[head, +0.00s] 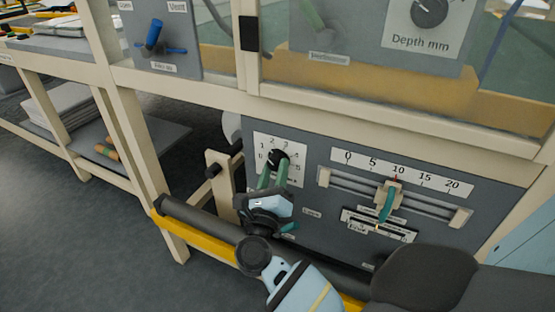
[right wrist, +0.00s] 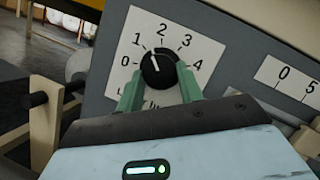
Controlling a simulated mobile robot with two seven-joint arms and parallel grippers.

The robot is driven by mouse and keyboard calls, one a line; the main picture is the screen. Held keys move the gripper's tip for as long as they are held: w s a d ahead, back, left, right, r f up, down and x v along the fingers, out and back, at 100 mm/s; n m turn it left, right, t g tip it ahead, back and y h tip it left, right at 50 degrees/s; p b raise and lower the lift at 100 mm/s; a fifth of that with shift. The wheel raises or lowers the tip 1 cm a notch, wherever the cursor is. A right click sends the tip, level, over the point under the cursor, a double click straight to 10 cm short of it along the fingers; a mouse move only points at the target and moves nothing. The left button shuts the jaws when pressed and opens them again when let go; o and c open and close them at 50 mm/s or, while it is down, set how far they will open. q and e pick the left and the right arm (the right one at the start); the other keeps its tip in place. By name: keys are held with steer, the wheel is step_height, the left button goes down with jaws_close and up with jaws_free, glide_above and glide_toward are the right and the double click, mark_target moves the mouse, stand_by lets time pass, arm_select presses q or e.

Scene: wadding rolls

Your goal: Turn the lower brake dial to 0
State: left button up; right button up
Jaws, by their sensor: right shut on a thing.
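The lower brake dial (right wrist: 159,66) is a round black knob on a white scale plate (right wrist: 181,27) marked 0 to 4. Its white pointer line leans up and left, seemingly between 1 and 2. In the head view the dial (head: 277,158) sits at the upper left of the grey lower panel (head: 315,165). My right gripper (head: 273,172) has its green fingers shut on the dial, one on each side, also seen in the right wrist view (right wrist: 160,82). My left gripper is not in view.
Right of the dial is a slider scale (head: 400,172) marked 0 to 20 with a teal-handled slider (head: 387,203). A dark roller (head: 200,218) and yellow bar (head: 195,240) run in front of the panel. Above are a blue-handled valve (head: 156,42) and a depth dial (head: 429,10).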

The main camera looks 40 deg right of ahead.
steer(key=n+y+p, duration=0.1)
steer(key=n+p, duration=0.1)
steer(key=p, duration=0.1)
steer(key=r+n+t+p, duration=0.1)
steer(key=n+p, duration=0.1)
steer(key=p, duration=0.1)
steer(key=shift+s+n+y, duration=0.15)
steer(key=shift+n+y, duration=0.25)
steer(key=n+p, duration=0.2)
steer(key=p, duration=0.1)
steer(key=n+y+p, duration=0.1)
steer(key=n+p, duration=0.1)
steer(key=p, duration=0.1)
steer(key=n+y+p, duration=0.1)
steer(key=n+p, duration=0.1)
steer(key=p, duration=0.1)
steer(key=shift+r, duration=0.3)
steer(key=shift+f+n+g+y+p, duration=0.25)
steer(key=shift+n+g+y+p, duration=0.15)
steer(key=shift+n+p, duration=0.85)
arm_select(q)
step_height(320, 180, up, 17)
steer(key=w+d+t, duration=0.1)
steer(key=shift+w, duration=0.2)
arm_select(e)
steer(key=shift+m, duration=0.25)
